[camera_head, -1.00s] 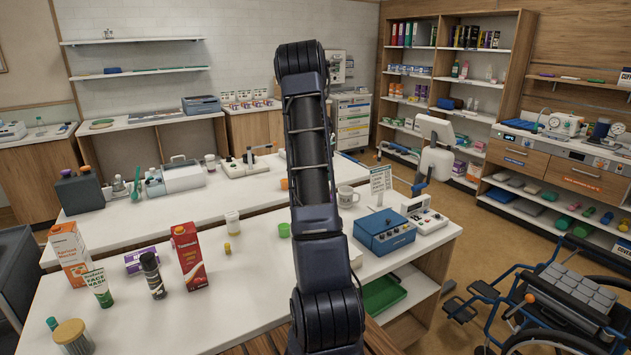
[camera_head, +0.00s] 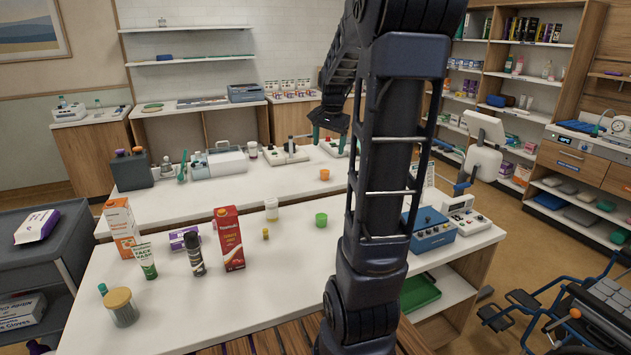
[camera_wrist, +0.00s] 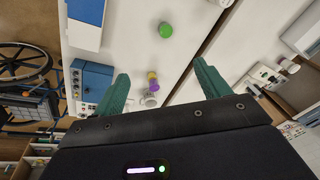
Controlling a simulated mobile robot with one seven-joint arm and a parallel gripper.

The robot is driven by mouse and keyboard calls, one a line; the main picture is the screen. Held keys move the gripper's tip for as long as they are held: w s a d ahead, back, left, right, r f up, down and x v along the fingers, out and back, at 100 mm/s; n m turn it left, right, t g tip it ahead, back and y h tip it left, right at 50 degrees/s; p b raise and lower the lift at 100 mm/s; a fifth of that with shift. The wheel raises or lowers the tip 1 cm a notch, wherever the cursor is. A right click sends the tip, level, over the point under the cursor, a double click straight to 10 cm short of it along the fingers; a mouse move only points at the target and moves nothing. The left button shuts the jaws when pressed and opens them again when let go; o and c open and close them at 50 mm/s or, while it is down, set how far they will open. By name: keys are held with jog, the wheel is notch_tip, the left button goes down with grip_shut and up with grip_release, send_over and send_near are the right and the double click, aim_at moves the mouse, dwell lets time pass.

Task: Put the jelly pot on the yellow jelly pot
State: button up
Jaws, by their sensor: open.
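A small yellow pot-like thing (camera_wrist: 153,86) shows between my fingers in the wrist view, with a purple one (camera_wrist: 152,75) against it; I cannot tell whether they are stacked or side by side. My arm seems to hide both in the head view. A green pot (camera_head: 321,219) stands on the near table and shows in the wrist view (camera_wrist: 166,31). An orange pot (camera_head: 324,175) stands on the far table. No label tells which is the jelly pot. My gripper (camera_wrist: 160,72) is open and empty, high above the tables; it also shows in the head view (camera_head: 331,128).
A white mug-like thing (camera_wrist: 150,101) is close beside the yellow thing. A blue box device (camera_head: 428,232) stands on the right of the near table. A red carton (camera_head: 229,240), dark bottle (camera_head: 195,255) and white pot (camera_head: 271,209) stand left.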

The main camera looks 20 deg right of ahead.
jog(key=s+a+n+t, duration=0.1)
jog(key=s+a+n, duration=0.4)
jog(key=s, duration=0.6)
jog(key=s+a+n+t, duration=0.1)
jog(key=s+a+n, duration=0.4)
jog(key=s+a, duration=0.4)
jog(key=s, duration=0.2)
jog(key=shift+s+a+f+n, duration=0.15)
jog(key=shift+s+f+n, duration=0.15)
jog(key=shift+s+f, duration=0.1)
